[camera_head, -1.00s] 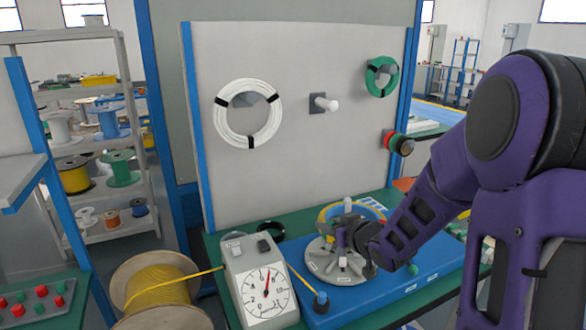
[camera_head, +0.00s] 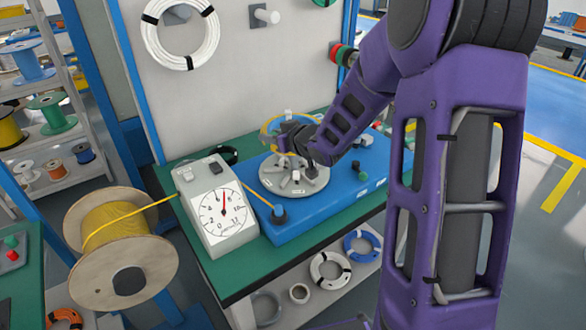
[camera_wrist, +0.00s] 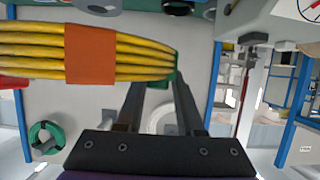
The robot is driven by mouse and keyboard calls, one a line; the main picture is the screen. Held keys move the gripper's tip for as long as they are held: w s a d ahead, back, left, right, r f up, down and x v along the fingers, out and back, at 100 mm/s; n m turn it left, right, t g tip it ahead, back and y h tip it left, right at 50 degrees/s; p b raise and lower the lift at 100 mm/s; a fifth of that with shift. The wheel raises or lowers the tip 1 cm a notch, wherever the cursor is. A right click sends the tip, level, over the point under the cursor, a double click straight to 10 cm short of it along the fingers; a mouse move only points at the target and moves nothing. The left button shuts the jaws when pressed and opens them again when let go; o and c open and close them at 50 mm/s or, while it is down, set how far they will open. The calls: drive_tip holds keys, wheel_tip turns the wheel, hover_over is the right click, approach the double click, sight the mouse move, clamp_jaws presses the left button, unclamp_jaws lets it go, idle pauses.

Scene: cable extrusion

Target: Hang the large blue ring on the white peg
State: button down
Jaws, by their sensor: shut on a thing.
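The white peg (camera_head: 268,14) sticks out of the grey board near the top edge, bare. My gripper (camera_head: 290,138) is above the round grey plate on the blue base, well away from the blue ring. In the wrist view my gripper (camera_wrist: 158,88) reaches the end of a yellow cable coil (camera_wrist: 120,53) with an orange band. It appears shut on this coil; the exact contact is partly hidden. The coil also shows as a yellow arc (camera_head: 268,126) in the head view.
A white ring (camera_head: 330,270) lies beside the blue one on the lower shelf (camera_head: 310,305). A large white coil (camera_head: 180,42) hangs left of the peg. The grey plate (camera_head: 294,180), dial box (camera_head: 215,208) and yellow spool (camera_head: 122,245) crowd the bench area.

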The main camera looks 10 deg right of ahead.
drive_tip(key=shift+w+a, duration=0.1)
drive_tip(key=shift+w, duration=0.25)
drive_tip(key=shift+f+b, duration=1.2)
drive_tip(key=shift+f, duration=3.55)
drive_tip(key=shift+f, duration=0.1)
drive_tip(key=shift+f, duration=0.15)
drive_tip(key=c, duration=0.5)
unclamp_jaws()
drive_tip(key=shift+s, duration=0.1)
drive_tip(key=p+v, duration=0.1)
drive_tip(key=v, duration=1)
drive_tip(key=p+v, duration=0.1)
drive_tip(key=v, duration=0.5)
drive_tip(key=shift+s+d+f+p, duration=0.15)
drive_tip(key=shift+d+f+p, duration=0.05)
drive_tip(key=shift+d+p, duration=0.1)
